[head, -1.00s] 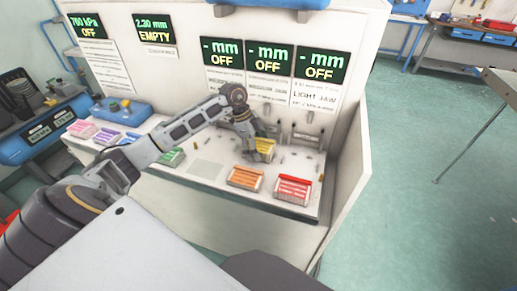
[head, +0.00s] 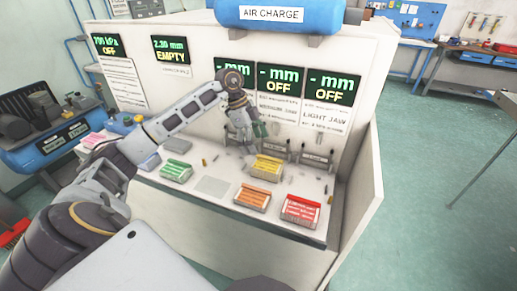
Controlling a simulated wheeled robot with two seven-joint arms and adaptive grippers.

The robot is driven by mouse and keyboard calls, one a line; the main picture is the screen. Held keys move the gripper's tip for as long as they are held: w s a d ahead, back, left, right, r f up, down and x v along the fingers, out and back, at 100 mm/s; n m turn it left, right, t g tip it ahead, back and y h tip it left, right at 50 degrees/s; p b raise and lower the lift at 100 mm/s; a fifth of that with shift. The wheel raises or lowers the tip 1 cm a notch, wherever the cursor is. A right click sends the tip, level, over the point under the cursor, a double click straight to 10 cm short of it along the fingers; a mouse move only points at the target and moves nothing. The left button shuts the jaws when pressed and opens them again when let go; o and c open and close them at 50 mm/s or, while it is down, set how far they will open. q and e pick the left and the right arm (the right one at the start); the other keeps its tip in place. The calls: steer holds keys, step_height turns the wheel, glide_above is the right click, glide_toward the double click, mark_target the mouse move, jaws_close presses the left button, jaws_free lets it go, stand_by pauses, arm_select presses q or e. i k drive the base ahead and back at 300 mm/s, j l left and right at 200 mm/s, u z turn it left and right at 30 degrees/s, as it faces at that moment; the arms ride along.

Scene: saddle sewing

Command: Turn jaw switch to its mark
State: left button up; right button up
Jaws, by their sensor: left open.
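My left gripper (head: 247,137) is open in front of the bench's back panel, above and behind the yellow block (head: 267,168). No object can be made out between its fingers. Small upright levers with label plates stand along the foot of the panel; one lever (head: 290,148) shows just right of the gripper, and another (head: 318,159) stands farther right below the light jaw sheet (head: 322,117). Which one is the jaw switch, and its mark, are too small to tell. Others may be hidden behind the gripper. My right gripper is not in view.
Orange (head: 252,197), red (head: 300,210) and green (head: 176,171) blocks lie on the bench top. Displays above read OFF or EMPTY, one partly covered by my arm. A blue air charge tank (head: 275,14) sits above. A side wall (head: 362,180) closes the right end.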

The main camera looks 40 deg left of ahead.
mark_target(111, 111)
steer(key=u, duration=2.35)
